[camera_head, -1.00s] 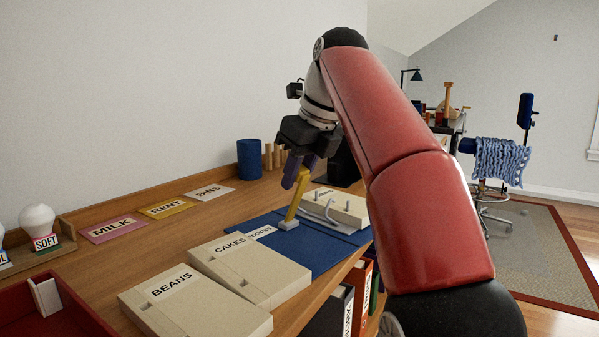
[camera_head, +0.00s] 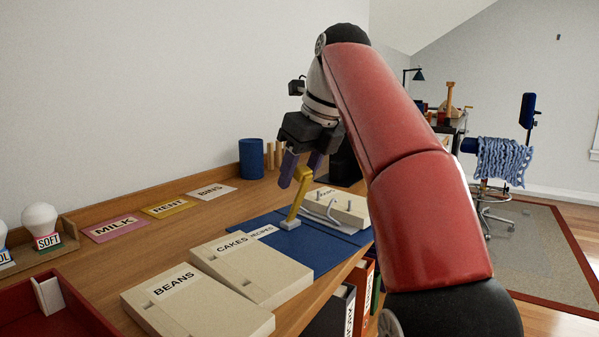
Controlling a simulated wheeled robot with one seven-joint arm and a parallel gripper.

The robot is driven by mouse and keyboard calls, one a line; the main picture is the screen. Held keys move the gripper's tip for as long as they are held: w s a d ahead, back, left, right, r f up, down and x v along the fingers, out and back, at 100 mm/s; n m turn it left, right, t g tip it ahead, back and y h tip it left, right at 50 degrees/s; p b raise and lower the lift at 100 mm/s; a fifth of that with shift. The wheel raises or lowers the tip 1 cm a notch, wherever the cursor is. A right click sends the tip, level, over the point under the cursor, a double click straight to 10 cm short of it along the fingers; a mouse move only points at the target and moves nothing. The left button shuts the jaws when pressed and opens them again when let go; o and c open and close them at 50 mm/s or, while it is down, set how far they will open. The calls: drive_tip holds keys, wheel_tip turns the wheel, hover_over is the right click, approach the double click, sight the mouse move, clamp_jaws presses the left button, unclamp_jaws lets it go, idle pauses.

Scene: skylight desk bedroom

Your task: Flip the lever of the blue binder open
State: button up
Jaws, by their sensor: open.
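The blue binder (camera_head: 314,258) lies open and flat on the wooden desk. A yellow lever (camera_head: 296,203) stands up from a small grey base on it, tilted, with its top bent to the right. A pale block of paper with metal rings (camera_head: 340,206) sits on the binder's right part. My gripper (camera_head: 301,169) hangs above the binder with its two purple fingers apart. The fingers are on either side of the lever's top in this view. I cannot tell whether either finger touches it.
Two beige boxes labelled CAKES (camera_head: 253,269) and BEANS (camera_head: 197,303) lie in front. A blue cup (camera_head: 251,158) stands behind by the wall. MILK (camera_head: 115,228), RENT (camera_head: 170,206) and BINS (camera_head: 212,190) cards line the back. A red tray (camera_head: 75,308) is at front left.

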drive_tip(key=shift+v, duration=1)
drive_tip(key=shift+s+d+r, duration=0.2)
drive_tip(key=shift+r, duration=0.05)
drive_tip(key=s+d+b, duration=0.2)
drive_tip(key=s+d, duration=0.5)
drive_tip(key=s, duration=0.2)
drive_tip(key=shift+d, duration=0.3)
